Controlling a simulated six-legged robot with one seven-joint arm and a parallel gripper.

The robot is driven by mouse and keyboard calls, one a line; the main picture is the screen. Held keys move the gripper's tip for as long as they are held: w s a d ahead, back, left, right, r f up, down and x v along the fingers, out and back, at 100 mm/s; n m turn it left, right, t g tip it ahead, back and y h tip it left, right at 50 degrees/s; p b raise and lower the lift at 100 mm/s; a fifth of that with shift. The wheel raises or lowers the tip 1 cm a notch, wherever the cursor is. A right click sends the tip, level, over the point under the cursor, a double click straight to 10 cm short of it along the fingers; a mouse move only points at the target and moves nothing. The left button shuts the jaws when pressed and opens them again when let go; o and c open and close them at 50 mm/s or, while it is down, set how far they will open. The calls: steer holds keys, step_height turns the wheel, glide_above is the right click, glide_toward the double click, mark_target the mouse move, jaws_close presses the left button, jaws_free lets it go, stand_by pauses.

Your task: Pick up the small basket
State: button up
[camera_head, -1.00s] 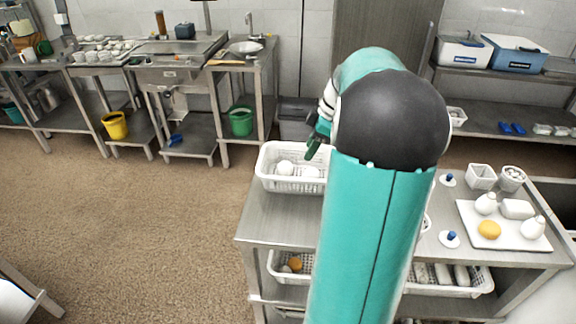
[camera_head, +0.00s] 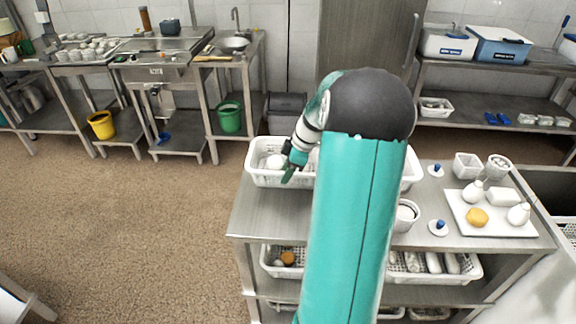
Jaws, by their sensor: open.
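A white perforated basket (camera_head: 266,180) stands on the metal table at the left, holding white rounded items. My gripper (camera_head: 288,174) is open, with green fingers pointing down over this basket's right part. I cannot tell whether it touches anything. Part of a white basket (camera_head: 410,172) shows right of my arm; my arm hides whether it is the same one. A small square white container (camera_head: 467,166) and a round white perforated one (camera_head: 498,167) stand at the table's back right. Which one is the small basket is unclear.
A white board (camera_head: 490,226) with white bottles and a yellow item lies at the table's right. A white round tub (camera_head: 404,216) stands beside my arm. Baskets fill the lower shelf (camera_head: 278,268). The table's front left (camera_head: 262,215) is clear.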

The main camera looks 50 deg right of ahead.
steer(key=shift+w+a+f, duration=0.15)
steer(key=shift+f, duration=0.45)
jaws_close()
steer(key=shift+r, duration=0.15)
